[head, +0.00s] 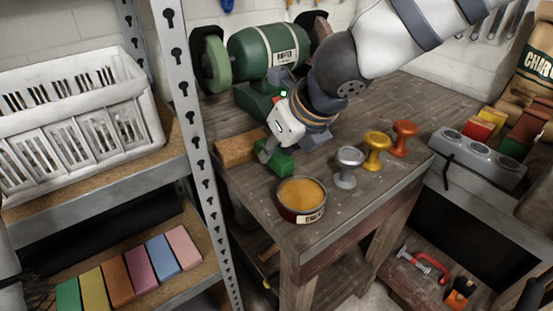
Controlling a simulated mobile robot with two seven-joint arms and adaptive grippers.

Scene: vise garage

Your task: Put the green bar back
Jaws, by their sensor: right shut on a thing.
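My right gripper (277,153) reaches down over the wooden workbench (335,205) and is shut on a green bar (282,168). The bar is at the bench top, behind the round tin and beside a brown block. I cannot tell whether it touches the bench. Another green bar (68,295) lies at the left end of a row of coloured bars on the lower left shelf. My left gripper is not in view.
A tin of yellow-brown paste (302,194) and silver (347,166), yellow (375,150) and orange (403,137) knob-shaped pieces stand near the bar. A green buffer (265,50) stands behind. A metal shelf post (190,110) rises left of the bench.

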